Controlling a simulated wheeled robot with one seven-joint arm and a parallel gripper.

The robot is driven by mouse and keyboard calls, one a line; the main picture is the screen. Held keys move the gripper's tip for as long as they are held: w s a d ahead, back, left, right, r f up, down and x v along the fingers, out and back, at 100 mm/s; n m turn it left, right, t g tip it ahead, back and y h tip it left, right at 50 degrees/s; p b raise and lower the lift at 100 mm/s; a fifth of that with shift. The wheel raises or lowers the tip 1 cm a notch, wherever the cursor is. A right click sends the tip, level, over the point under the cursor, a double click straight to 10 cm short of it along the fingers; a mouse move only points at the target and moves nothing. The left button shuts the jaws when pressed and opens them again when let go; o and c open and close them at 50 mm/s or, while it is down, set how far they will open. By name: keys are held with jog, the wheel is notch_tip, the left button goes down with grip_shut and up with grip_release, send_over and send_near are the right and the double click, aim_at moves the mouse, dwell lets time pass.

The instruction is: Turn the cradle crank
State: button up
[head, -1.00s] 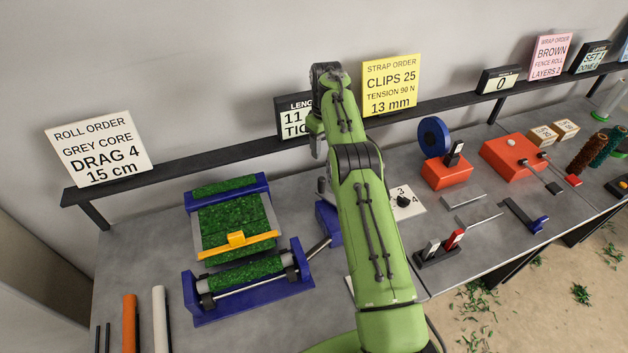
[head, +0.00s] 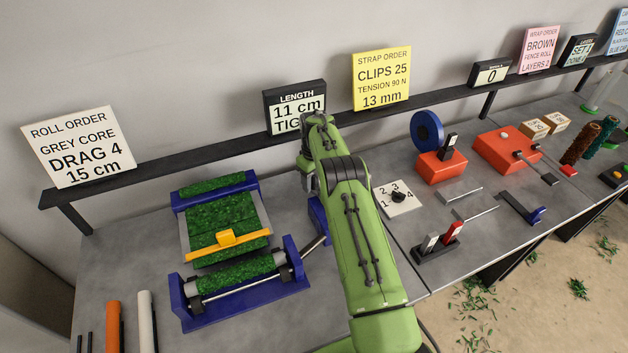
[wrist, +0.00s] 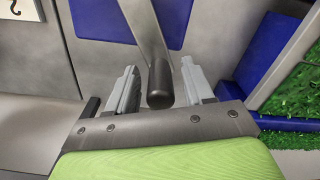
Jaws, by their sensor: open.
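The blue cradle (head: 236,312) with its green mesh roll (head: 238,271) stands at the left of the table in the head view. A grey rod (head: 314,245) reaches from it towards a blue part (head: 318,212) partly behind my arm. In the wrist view, a grey crank arm (wrist: 143,25) ends in a dark round handle (wrist: 160,85). My gripper (wrist: 159,66) is open, with one finger on each side of the handle; a gap shows on both sides. In the head view, my arm hides most of the gripper and the crank.
A length display (head: 296,107) reading 11 cm and a white roll order card (head: 80,147) stand on the back shelf. A white dial plate (head: 399,199) lies right of my arm. Orange (head: 113,327) and white (head: 147,320) rods stand at the front left.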

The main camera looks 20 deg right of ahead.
jog(key=shift+c, duration=0.5)
grip_shut()
